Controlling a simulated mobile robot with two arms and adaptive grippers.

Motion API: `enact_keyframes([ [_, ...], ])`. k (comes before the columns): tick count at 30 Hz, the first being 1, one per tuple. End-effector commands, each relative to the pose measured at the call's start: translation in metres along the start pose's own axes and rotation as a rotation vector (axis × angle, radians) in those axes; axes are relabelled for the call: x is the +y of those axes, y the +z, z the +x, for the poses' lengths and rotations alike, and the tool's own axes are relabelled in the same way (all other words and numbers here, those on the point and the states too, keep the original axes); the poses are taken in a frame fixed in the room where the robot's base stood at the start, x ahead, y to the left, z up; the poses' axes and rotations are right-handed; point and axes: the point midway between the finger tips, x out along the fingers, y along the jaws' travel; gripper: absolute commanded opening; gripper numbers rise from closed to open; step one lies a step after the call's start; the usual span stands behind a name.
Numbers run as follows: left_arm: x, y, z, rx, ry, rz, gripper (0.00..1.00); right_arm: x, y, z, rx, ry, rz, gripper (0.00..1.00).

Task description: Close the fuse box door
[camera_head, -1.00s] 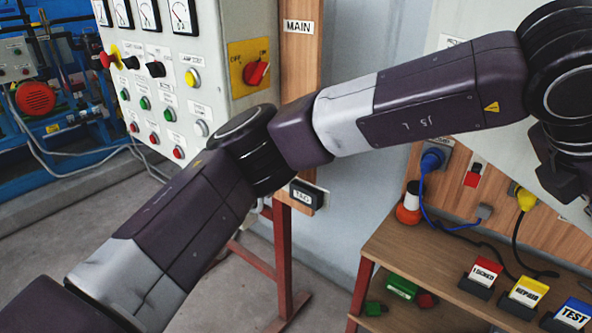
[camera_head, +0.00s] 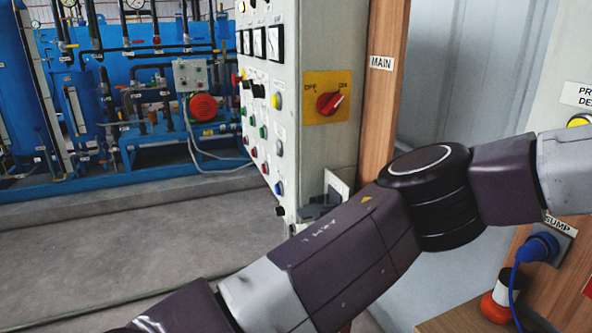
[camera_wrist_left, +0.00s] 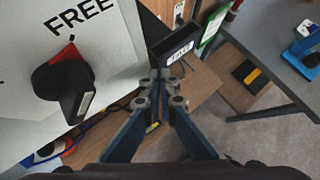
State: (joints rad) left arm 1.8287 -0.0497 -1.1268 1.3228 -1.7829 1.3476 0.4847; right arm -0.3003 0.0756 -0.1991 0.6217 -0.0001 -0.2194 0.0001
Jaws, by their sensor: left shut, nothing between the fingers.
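I cannot identify the fuse box door for certain in either view. In the wrist view, my left gripper (camera_wrist_left: 160,78) is shut and empty. Its fingertips are close to a small black box (camera_wrist_left: 168,47) with a white label; contact cannot be told. A pale panel (camera_wrist_left: 100,30) marked FREE, with a black rotary knob (camera_wrist_left: 62,82), fills the left of that view. In the head view my left arm crosses the lower picture and leaves at the right edge, so its gripper is out of sight there. My right gripper is not in view.
In the head view, a control cabinet (camera_head: 318,50) has a red switch (camera_head: 330,103) on its side, beside a wooden post (camera_head: 384,110). Blue machinery (camera_head: 160,70) stands behind open floor (camera_head: 120,250). A grey table (camera_wrist_left: 290,85) stands at the wrist view's right.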

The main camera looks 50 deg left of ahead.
Motion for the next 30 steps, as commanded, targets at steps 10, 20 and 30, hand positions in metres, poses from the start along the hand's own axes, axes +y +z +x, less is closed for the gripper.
enact_keyframes([
  [10,0.0,0.0,0.0,0.0,-0.001,0.001,0.0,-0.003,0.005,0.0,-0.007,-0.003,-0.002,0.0],
  [20,0.001,0.001,-0.028,-0.003,0.001,0.002,0.0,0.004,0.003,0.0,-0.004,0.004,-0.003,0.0],
  [30,0.001,0.0,-0.098,-0.003,0.001,0.001,0.0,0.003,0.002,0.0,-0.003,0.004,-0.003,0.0],
])
